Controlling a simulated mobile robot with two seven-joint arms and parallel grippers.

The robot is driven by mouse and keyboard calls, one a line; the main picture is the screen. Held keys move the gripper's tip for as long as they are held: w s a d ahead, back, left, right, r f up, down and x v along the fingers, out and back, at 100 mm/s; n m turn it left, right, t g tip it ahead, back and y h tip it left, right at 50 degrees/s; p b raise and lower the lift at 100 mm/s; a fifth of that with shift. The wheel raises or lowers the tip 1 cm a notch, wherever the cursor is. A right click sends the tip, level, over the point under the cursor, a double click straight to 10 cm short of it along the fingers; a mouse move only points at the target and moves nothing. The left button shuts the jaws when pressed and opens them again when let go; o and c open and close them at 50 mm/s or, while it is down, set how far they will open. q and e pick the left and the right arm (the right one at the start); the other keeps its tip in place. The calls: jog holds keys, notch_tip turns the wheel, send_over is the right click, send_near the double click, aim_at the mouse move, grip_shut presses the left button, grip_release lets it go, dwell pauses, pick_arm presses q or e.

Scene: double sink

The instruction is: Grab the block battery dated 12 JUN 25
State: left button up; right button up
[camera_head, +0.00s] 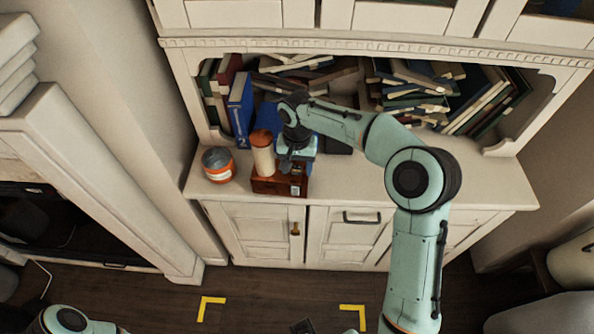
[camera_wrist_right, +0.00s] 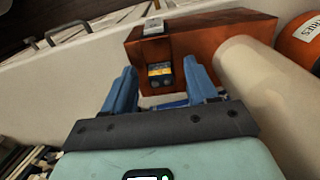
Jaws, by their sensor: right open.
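A small dark block battery (camera_wrist_right: 160,73) with an orange-yellow band shows in the right wrist view, against the near face of a reddish-brown box (camera_wrist_right: 200,42). Its date is too small to read. My right gripper (camera_wrist_right: 161,82) is open. Its two blue fingers stand apart, on either side of the battery in the picture, with no visible grip on it. In the head view my right gripper (camera_head: 296,163) is over the cabinet counter, just behind the brown box (camera_head: 268,186), and hides the battery.
A pale cylinder with an orange top (camera_head: 263,158) stands close beside the gripper. An orange jar (camera_head: 218,166) is further left. Books (camera_head: 240,105) fill the shelf behind. The counter's right part (camera_head: 480,182) is clear.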

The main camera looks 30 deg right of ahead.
grip_shut()
jog(key=shift+r, duration=0.1)
